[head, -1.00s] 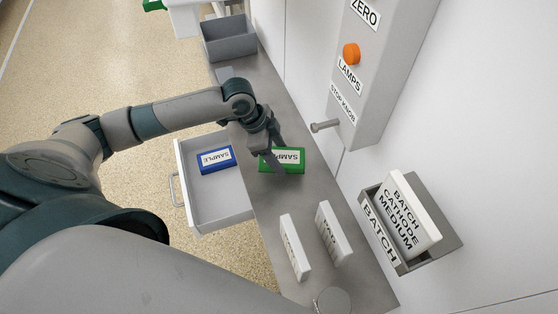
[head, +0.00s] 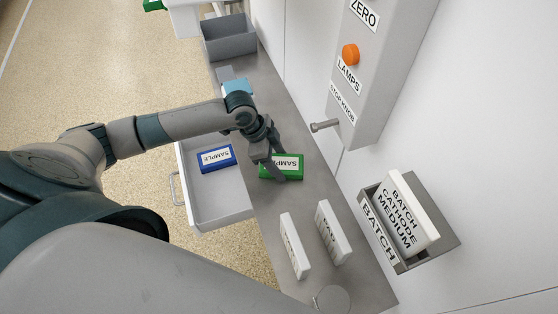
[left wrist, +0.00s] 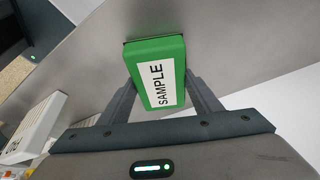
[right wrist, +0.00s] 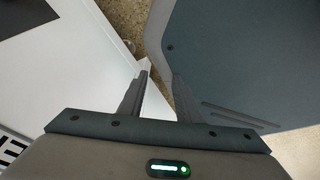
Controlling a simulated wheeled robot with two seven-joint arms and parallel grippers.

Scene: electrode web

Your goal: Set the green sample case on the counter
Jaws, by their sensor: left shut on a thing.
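The green sample case (head: 293,173) is over the grey counter (head: 262,207), beside the open drawer. My left gripper (head: 273,169) is shut on it. In the left wrist view the case (left wrist: 157,72), with its white SAMPLE label, sits between the two fingers (left wrist: 163,95). The counter surface shows close behind it; I cannot tell whether the case touches it. My right gripper (right wrist: 162,72) shows only in the right wrist view, with its fingers apart and nothing between them.
A blue sample case (head: 216,167) lies in the open drawer (head: 217,210). Two white upright labelled blocks (head: 294,245) (head: 333,232) stand on the nearer counter. A grey bin (head: 228,45) is at the far end. A wall box with a protruding knob (head: 324,126) is at the right.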

